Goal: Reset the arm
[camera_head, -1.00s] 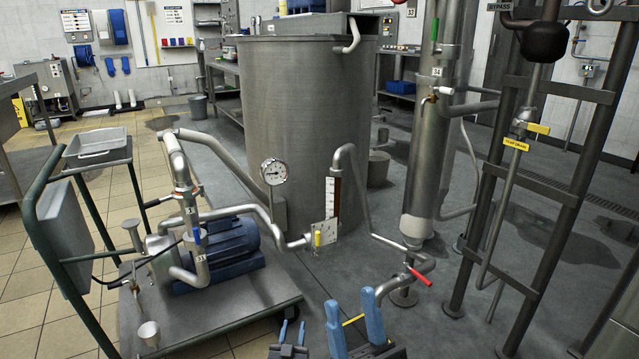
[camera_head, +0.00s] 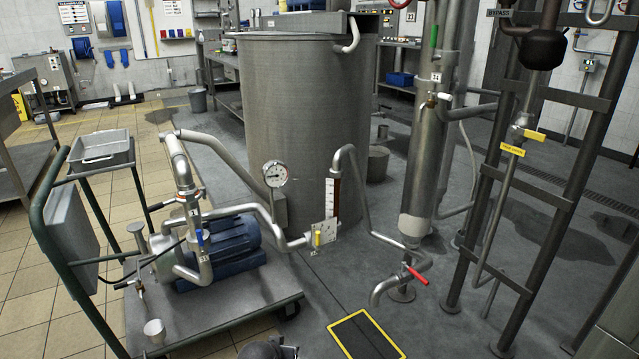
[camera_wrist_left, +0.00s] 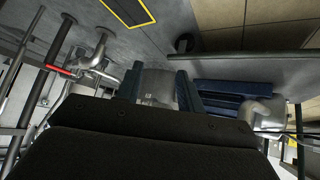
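In the left wrist view my left gripper (camera_wrist_left: 160,85) has its two blue fingers apart, with no object visibly held between them. Beyond the fingers are grey floor and part of the pump cart. In the head view only a small dark piece of my arm shows at the bottom edge, left of centre, and no fingertips can be made out clearly. My right gripper is not in the head view.
A cart (camera_head: 215,312) with a blue pump (camera_head: 225,250) stands at left. A large grey tank (camera_head: 305,120) is behind it. A red-handled valve (camera_head: 416,275) sits on piping at centre right, near a dark ladder-like frame (camera_head: 545,190). A yellow-bordered floor panel (camera_head: 366,337) is clear.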

